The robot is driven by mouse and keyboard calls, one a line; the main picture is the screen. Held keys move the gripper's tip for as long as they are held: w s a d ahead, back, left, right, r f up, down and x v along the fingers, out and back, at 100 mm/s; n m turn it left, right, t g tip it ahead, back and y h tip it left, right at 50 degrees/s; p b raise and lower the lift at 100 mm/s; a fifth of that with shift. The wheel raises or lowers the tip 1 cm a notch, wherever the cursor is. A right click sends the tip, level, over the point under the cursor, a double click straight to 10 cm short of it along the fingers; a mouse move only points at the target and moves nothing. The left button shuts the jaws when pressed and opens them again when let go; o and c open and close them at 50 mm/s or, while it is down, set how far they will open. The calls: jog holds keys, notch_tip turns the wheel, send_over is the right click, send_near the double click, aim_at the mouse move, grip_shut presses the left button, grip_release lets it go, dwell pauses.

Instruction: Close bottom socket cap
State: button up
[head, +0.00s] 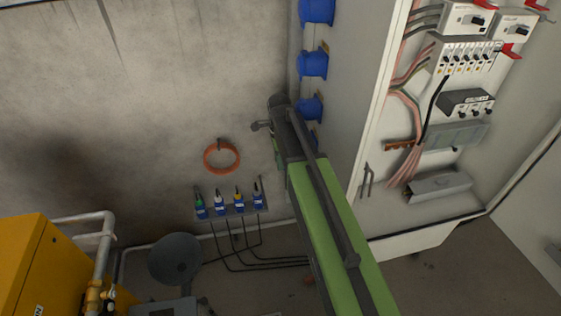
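Several blue sockets run down the left side wall of the grey electrical cabinet. The top one in view (318,11) is cut by the frame edge, with another (313,64) and a third (309,108) below it. The lowest, the bottom socket (315,137), is mostly hidden behind my green arm, and I cannot tell how its cap stands. My gripper (262,126) is at the far end of my arm, just left of the lower sockets and apart from them as far as I can see. Its fingers are too small and dark to tell open from shut.
The cabinet front (385,110) stands open on the right, with wiring and breakers (470,58). An orange hose coil (221,158) hangs on the concrete wall above several small plugs on a rack (240,211). A yellow machine (30,265) with pipes stands lower left.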

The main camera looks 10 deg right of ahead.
grip_shut()
dwell(1.0)
